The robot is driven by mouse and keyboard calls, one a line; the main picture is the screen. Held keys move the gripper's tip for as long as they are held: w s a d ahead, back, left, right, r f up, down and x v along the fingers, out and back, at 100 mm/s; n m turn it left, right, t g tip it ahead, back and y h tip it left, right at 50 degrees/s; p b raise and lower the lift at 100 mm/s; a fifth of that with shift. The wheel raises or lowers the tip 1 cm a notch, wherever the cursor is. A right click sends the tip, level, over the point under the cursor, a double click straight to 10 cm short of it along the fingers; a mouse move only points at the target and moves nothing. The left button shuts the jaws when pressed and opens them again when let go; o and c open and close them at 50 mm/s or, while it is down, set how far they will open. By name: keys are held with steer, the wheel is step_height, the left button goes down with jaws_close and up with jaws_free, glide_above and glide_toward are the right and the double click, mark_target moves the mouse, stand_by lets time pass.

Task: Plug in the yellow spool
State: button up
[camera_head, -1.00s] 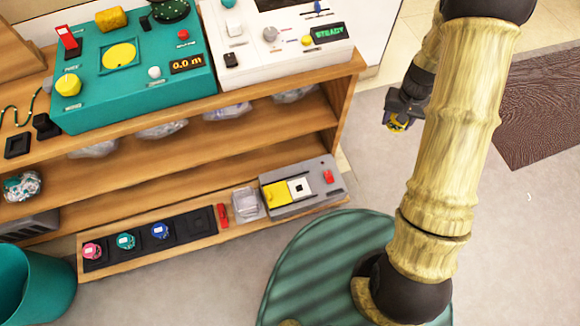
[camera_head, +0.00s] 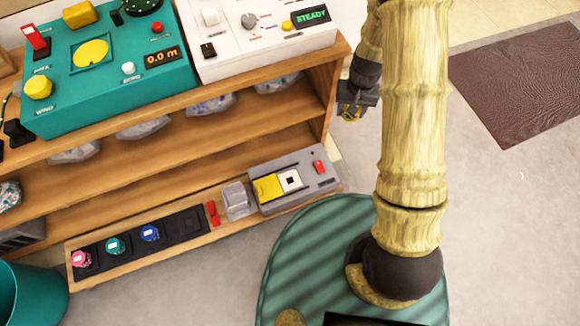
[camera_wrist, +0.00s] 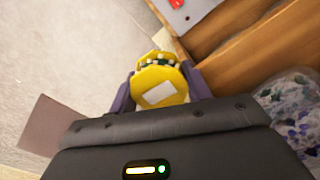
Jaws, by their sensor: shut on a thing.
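My gripper (camera_head: 352,108) is shut on the yellow spool, which fills the space between the fingers in the wrist view (camera_wrist: 160,88). The yellow spool (camera_wrist: 160,95) has toothed edges and a pale square label. In the head view my gripper hangs beside the right end of the wooden shelf unit, and the spool is small and dark there. A grey device (camera_head: 294,180) with a yellow panel (camera_head: 267,187), a white square with a dark centre and a red switch sits on the bottom shelf at its right end.
A black rack (camera_head: 184,228) on the bottom shelf holds pink, teal and blue spools, with its right slot empty. The wooden shelf unit (camera_head: 322,95) carries teal (camera_head: 115,65) and white (camera_head: 265,50) consoles. A teal bin (camera_head: 35,290) stands at lower left.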

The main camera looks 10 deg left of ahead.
steer(key=s+a+f+b, duration=0.4)
steer(key=s+a+f, duration=0.2)
steer(key=a+f, duration=0.2)
steer(key=s+a+f+n+b, duration=0.1)
steer(key=s+a+f+b, duration=0.2)
steer(key=s+a+f, duration=0.4)
step_height(320, 180, down, 2)
steer(key=shift+a+f+b, duration=0.2)
steer(key=shift+a+b, duration=0.2)
steer(key=shift+a, duration=0.05)
steer(key=shift+f, duration=0.1)
step_height(320, 180, down, 6)
steer(key=b, duration=0.6)
steer(key=shift+f, duration=0.1)
steer(key=shift+w+f+b, duration=0.1)
steer(key=shift+f+b, duration=0.25)
steer(key=shift+f, duration=0.2)
steer(key=shift+p, duration=0.95)
steer(key=shift+f, duration=0.55)
stand_by(1.3)
